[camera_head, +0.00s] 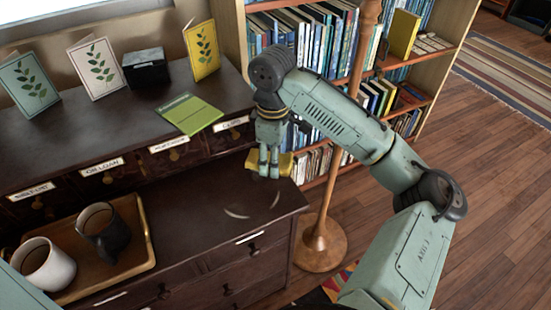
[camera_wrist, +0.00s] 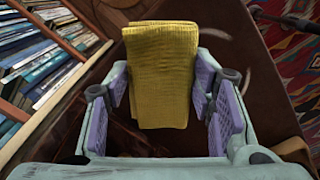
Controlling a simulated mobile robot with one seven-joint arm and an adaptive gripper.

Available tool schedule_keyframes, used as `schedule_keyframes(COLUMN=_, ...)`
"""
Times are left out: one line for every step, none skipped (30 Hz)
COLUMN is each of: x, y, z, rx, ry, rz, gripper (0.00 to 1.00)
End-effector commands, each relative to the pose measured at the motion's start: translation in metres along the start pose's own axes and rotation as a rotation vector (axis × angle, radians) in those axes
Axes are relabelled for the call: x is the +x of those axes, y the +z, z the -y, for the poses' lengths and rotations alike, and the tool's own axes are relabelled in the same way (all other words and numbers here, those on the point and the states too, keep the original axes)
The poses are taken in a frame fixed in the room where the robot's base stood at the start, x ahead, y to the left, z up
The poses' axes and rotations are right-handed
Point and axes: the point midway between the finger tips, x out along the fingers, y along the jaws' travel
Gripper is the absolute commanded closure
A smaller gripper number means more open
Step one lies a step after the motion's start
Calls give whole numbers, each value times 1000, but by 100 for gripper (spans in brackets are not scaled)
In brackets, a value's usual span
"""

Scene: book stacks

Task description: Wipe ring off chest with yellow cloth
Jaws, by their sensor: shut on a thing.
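The yellow cloth (camera_head: 287,164) is held in my gripper (camera_head: 269,168) over the back right part of the lower chest top (camera_head: 215,225). In the wrist view the folded cloth (camera_wrist: 160,60) sits between the purple-padded fingers of the gripper (camera_wrist: 162,85). The ring (camera_head: 236,214) shows as pale broken arcs on the dark wood, in front of and below the cloth. In the wrist view an arc of the ring (camera_wrist: 218,32) lies just right of the cloth. I cannot tell whether the cloth touches the wood.
A wooden tray (camera_head: 148,232) with a white mug (camera_head: 45,265) and a dark mug (camera_head: 105,235) stands on the left. A floor lamp pole (camera_head: 322,215) stands close to the chest's right side. Cards and a green booklet (camera_head: 190,113) are on the upper level.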

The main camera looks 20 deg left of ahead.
Motion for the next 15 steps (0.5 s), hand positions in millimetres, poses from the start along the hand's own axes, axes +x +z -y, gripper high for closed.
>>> schedule_keyframes(x=-9, y=-1, z=-1, rx=0, ry=0, rz=-1, gripper=91)
schedule_keyframes(x=-12, y=-2, z=-2, rx=1, ry=0, rz=-1, gripper=91)
schedule_keyframes(x=-15, y=-3, z=-2, rx=1, ry=0, rz=-1, gripper=91)
schedule_keyframes(x=-17, y=-3, z=-3, rx=1, ry=1, rz=-1, gripper=91)
schedule_keyframes(x=-20, y=-4, z=-3, rx=1, ry=1, rz=-1, gripper=91)
schedule_keyframes(x=-22, y=-5, z=-4, rx=1, ry=1, rz=-1, gripper=91)
schedule_keyframes(x=-23, y=-5, z=-4, rx=1, ry=1, rz=-1, gripper=91)
schedule_keyframes(x=-25, y=-6, z=-5, rx=2, ry=1, rz=-1, gripper=91)
schedule_keyframes(x=-26, y=-6, z=-5, rx=2, ry=1, rz=-1, gripper=91)
schedule_keyframes(x=-27, y=-6, z=-6, rx=2, ry=1, rz=-1, gripper=91)
schedule_keyframes(x=-27, y=-7, z=-6, rx=2, ry=1, rz=-1, gripper=91)
schedule_keyframes(x=-28, y=-7, z=-6, rx=2, ry=1, rz=-1, gripper=91)
schedule_keyframes(x=-28, y=-7, z=-6, rx=2, ry=0, rz=-1, gripper=91)
schedule_keyframes(x=-28, y=-7, z=-6, rx=2, ry=0, rz=-1, gripper=91)
schedule_keyframes(x=-27, y=-7, z=-6, rx=2, ry=0, rz=-1, gripper=91)
